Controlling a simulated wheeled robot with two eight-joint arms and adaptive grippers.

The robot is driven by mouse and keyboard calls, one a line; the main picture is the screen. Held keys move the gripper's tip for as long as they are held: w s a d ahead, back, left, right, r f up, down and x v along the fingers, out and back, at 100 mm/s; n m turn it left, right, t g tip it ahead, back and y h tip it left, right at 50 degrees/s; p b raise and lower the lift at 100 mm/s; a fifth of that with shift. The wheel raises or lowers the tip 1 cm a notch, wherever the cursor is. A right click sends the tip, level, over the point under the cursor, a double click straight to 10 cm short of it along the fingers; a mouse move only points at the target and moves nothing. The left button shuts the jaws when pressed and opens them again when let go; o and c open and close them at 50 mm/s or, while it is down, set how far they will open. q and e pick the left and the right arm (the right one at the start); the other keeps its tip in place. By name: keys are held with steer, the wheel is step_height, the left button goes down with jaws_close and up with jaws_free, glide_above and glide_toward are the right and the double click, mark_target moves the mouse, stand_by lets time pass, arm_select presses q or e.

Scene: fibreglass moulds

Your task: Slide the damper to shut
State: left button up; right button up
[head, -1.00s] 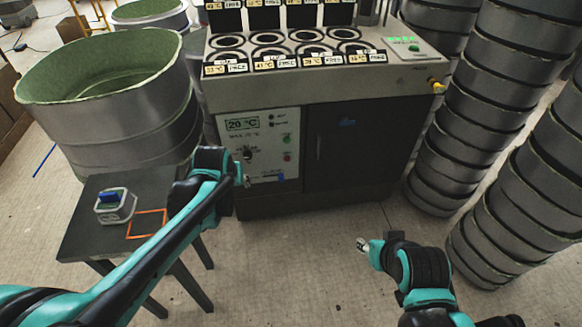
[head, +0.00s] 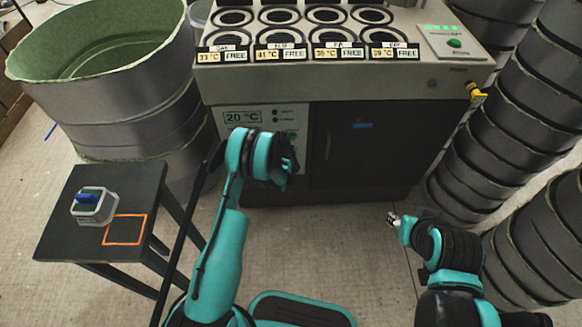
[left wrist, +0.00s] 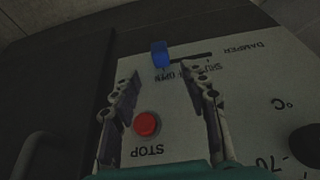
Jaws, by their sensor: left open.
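The damper's blue knob (left wrist: 160,54) stands at the left end of a dark slot (left wrist: 190,55) in the left wrist view, where the panel's lettering is upside down. The OPEN label is nearer the knob and the SHUT label lies farther right. My left gripper (left wrist: 161,73) is open, its fingers to either side of the knob's line, with nothing held. I cannot tell whether the tips reach past the knob. In the head view my left gripper (head: 290,165) is before the control panel, and my arm hides the damper. My right gripper (head: 394,219) is low, away from the cabinet; its opening is unclear.
A red STOP button (left wrist: 147,124) lies between the left fingers' lines. A dark cabinet door (head: 365,150) adjoins the panel. A small table (head: 60,235) with a grey device (head: 94,205) is at left. Large moulds (head: 130,110) stand left, stacked ones (head: 480,155) right.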

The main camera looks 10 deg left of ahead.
arm_select(q)
steer(key=b+x, duration=0.3)
steer(key=x, duration=0.4)
steer(key=shift+w+a+f, duration=0.1)
steer(key=shift+w+f, duration=0.05)
steer(key=shift+f, duration=0.2)
